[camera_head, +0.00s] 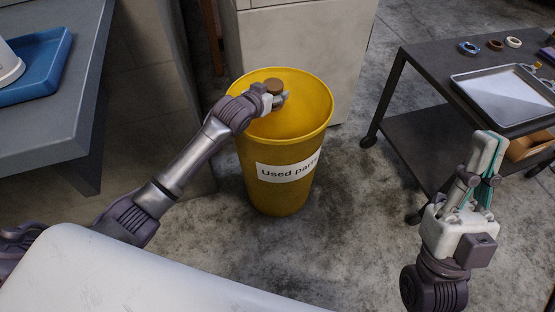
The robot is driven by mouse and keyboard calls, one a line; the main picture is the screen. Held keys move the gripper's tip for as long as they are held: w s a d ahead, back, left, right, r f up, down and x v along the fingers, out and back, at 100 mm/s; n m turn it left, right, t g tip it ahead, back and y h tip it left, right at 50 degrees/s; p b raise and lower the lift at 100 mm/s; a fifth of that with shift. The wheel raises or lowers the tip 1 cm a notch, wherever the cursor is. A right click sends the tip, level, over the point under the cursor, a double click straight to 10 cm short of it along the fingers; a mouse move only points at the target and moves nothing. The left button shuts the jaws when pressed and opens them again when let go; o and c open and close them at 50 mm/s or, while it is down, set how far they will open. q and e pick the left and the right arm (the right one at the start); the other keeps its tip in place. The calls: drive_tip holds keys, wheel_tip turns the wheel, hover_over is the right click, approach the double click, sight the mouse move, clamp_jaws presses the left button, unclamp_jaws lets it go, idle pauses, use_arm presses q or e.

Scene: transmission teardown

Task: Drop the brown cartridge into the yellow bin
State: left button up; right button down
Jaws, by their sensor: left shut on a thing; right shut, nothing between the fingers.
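The yellow bin (302,205) stands on the floor in the middle of the head view, with a white label reading "Used parts" on its front. My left gripper (279,98) is over the bin's open mouth and is shut on the brown cartridge (274,85). Only the cartridge's round brown top shows; the fingers hide part of it. I cannot tell exactly how high it is above the rim. My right gripper (490,150) is shut and empty at the right, pointing up, well away from the bin.
A dark wheeled cart (415,75) at the right carries a metal tray (470,82) and several small rings. A grey table (60,130) at the left holds a blue tray (45,75). A pale cabinet (310,45) stands behind the bin. Floor between bin and cart is clear.

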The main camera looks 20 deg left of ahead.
use_arm(q)
drive_tip(key=o, duration=1.3)
drive_tip(key=shift+c, duration=0.2)
wheel_tip(320, 180, up, 10)
